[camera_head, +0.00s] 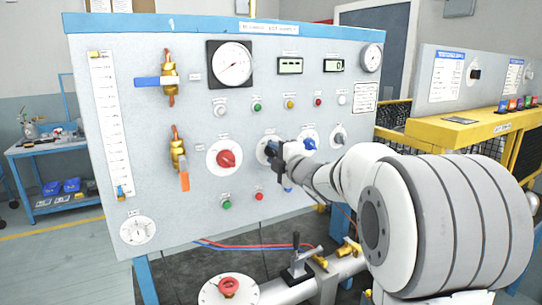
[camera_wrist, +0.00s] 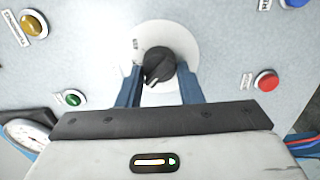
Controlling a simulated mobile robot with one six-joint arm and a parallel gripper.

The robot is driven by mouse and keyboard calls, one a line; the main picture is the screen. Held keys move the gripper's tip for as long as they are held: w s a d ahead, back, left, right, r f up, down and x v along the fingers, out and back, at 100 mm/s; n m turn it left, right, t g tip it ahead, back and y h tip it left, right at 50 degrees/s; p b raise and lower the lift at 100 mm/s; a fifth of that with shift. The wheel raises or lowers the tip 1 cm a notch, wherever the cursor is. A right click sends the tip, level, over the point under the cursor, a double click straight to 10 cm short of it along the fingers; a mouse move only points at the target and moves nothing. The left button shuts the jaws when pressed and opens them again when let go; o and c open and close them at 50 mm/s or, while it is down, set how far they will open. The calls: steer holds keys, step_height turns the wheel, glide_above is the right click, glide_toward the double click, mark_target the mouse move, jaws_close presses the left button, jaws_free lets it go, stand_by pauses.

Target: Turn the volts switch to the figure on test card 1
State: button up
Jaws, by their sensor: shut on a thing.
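A black rotary knob (camera_wrist: 158,65) with a pale pointer mark sits on a round white dial plate in the wrist view. My gripper (camera_wrist: 160,88) has its two blue fingers on either side of the knob, shut on it. In the head view my gripper (camera_head: 272,152) covers most of this knob's white dial (camera_head: 264,140) on the grey panel. The lettering on the dial is too small to read, so I cannot confirm it is the volts switch. A printed card (camera_head: 447,75) hangs on the right-hand panel; its figures are unreadable.
A red knob (camera_head: 226,158) is left of my gripper and a blue knob (camera_head: 308,143) right of it. Small buttons lie close around, including a red one (camera_wrist: 266,80). A brass valve with an orange handle (camera_head: 184,180) projects further left. Pipework (camera_head: 300,270) runs below.

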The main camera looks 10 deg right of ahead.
steer(key=m, duration=0.5)
steer(key=shift+d+f+p, duration=0.1)
steer(key=shift+d+p, duration=0.15)
steer(key=shift+p, duration=0.05)
steer(key=shift+f+m+p, duration=0.15)
steer(key=shift+m+p, duration=0.25)
steer(key=shift+m, duration=1.4)
steer(key=shift+f, duration=0.1)
steer(key=o, duration=0.7)
steer(key=shift+d, duration=0.1)
steer(key=shift+o, duration=1.4)
steer(key=shift+r, duration=0.2)
steer(key=shift+s, duration=0.1)
steer(key=b+v, duration=0.1)
steer(key=v, duration=0.6)
steer(key=shift+s, duration=0.3)
